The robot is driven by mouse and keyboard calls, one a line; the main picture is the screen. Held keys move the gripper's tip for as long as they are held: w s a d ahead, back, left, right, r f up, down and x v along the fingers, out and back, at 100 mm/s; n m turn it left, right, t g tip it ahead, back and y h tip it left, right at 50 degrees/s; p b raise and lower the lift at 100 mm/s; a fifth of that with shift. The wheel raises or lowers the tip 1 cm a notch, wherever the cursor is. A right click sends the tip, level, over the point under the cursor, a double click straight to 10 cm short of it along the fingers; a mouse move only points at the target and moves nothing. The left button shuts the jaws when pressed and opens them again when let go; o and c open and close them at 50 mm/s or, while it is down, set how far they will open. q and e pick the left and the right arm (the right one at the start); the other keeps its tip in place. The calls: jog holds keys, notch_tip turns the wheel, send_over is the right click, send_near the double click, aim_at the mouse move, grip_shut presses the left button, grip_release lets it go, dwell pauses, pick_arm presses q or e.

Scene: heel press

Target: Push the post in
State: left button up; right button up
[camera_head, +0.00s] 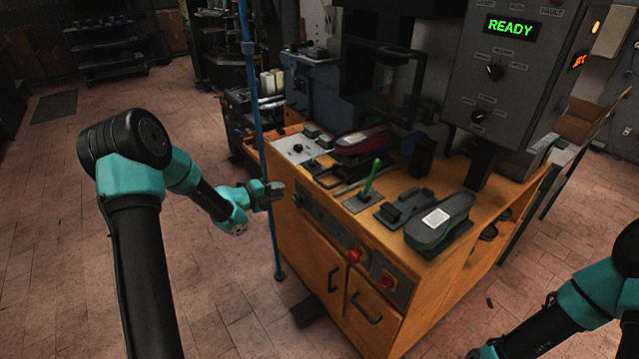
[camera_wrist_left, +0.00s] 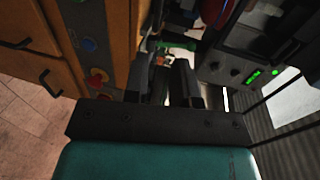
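A thin bright green post (camera_head: 371,178) stands tilted on a small plate on the wooden cabinet top. A green part also shows beyond the fingers in the left wrist view (camera_wrist_left: 176,46); I cannot tell if it is the same post. My left gripper (camera_head: 272,193) is at the left side of the cabinet, apart from the green post, and overlaps the blue pole in the head view. In the left wrist view its two dark fingers (camera_wrist_left: 168,85) stand apart, with nothing clearly held. My right arm enters at the lower right; its gripper is out of view.
A blue upright pole (camera_head: 259,130) stands by the cabinet (camera_head: 330,265). A shoe sole (camera_head: 440,222) with a white label and a dark red shoe part (camera_head: 363,139) lie on top. The control box (camera_head: 515,75) reads READY.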

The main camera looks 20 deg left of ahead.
aim_at(318, 182)
pick_arm(q)
jog(key=x, duration=1.7)
jog(key=shift+w+d, duration=0.1)
jog(key=shift+w, duration=0.1)
grip_shut()
